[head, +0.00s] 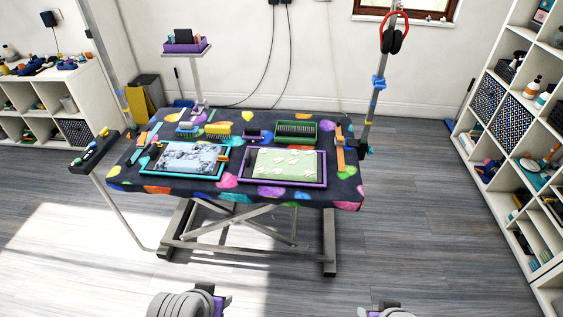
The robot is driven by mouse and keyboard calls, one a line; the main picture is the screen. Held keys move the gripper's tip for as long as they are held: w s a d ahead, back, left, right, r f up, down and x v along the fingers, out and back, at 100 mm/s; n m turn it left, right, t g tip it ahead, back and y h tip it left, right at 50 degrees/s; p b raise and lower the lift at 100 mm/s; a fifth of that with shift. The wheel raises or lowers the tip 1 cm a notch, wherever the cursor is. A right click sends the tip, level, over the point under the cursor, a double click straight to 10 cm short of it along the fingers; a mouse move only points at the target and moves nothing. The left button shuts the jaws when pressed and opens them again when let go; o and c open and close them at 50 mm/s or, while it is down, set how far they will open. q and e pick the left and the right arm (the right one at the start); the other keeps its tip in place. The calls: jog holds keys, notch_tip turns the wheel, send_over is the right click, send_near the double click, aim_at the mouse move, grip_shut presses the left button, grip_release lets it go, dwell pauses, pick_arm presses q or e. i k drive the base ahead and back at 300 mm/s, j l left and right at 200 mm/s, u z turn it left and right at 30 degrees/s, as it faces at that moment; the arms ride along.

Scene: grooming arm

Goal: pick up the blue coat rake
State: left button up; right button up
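A grooming table (130,180) with a dark, colour-spotted cover stands ahead of me. A small blue tool (187,127) lies near its back left edge and looks like the blue coat rake, but it is too small to be sure. A yellow brush (218,129) is just right of it. My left gripper (219,300) shows partly at the bottom edge, far in front of the table. My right gripper (388,311) is barely in view at the bottom, right of centre. Neither touches anything on the table, and their fingers are not clear.
A teal tray (226,171) and a purple tray (323,183) lie along the table's front. A green tray (314,141) stands behind. A narrow dark caddy (94,153) juts out left. A post (368,115) rises at the right. Floor before the table is clear.

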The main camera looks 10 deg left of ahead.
aim_at(186, 128)
jog(key=i+j+z, duration=0.15)
jog(key=j+z, duration=0.15)
jog(key=z, duration=0.15)
jog(key=i+j+z, duration=0.1)
jog(key=j+z, duration=0.2)
jog(key=z, duration=0.15)
jog(key=j+z, duration=0.35)
jog(key=j, duration=0.75)
jog(key=j+z, duration=0.1)
jog(key=j, duration=1.9)
